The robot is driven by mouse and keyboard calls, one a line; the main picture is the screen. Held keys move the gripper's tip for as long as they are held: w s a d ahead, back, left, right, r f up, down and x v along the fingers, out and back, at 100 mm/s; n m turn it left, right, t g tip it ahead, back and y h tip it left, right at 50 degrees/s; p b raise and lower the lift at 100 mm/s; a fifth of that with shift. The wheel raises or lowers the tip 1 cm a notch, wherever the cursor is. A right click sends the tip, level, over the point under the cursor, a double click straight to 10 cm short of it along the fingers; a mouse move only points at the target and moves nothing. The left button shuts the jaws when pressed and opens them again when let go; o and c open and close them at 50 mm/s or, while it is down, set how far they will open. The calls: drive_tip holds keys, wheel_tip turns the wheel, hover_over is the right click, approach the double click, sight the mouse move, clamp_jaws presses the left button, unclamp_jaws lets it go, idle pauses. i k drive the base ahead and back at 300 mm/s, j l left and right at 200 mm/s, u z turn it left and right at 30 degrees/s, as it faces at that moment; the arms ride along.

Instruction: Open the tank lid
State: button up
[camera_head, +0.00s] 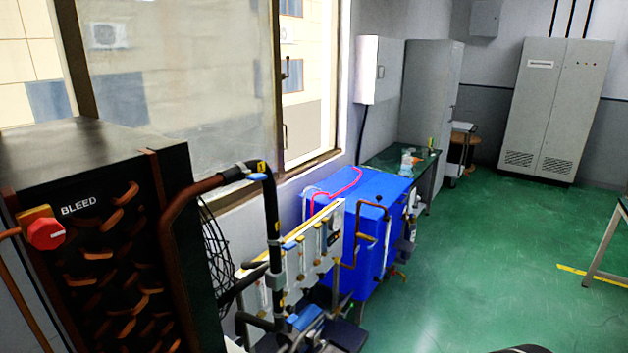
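A blue tank (378,185) stands below the window, right of the middle of the view. Its top looks flat and closed, and I cannot make out a separate lid edge or handle. A pink-red hose (340,187) lies over the left part of the top. Copper and black pipes and a pale panel (300,258) stand in front of the tank's left side and hide part of it. My gripper is not in view.
A dark cabinet marked BLEED (85,260) with a red knob (45,232) fills the left. A green-topped table (385,157) with bottles stands behind the tank. Grey cabinets (555,100) stand at the back. The green floor (480,240) right of the tank is clear.

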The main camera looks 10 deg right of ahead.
sight(391, 187)
drive_tip(key=i+l+z, duration=0.35)
drive_tip(key=i, duration=0.3)
drive_tip(key=i+l+z, duration=0.3)
drive_tip(key=i, duration=0.35)
drive_tip(key=i+z, duration=0.35)
drive_tip(key=i, duration=0.35)
drive_tip(key=i+l+u, duration=0.1)
drive_tip(key=i, duration=0.8)
drive_tip(key=i+l+u, duration=0.1)
drive_tip(key=i, duration=0.8)
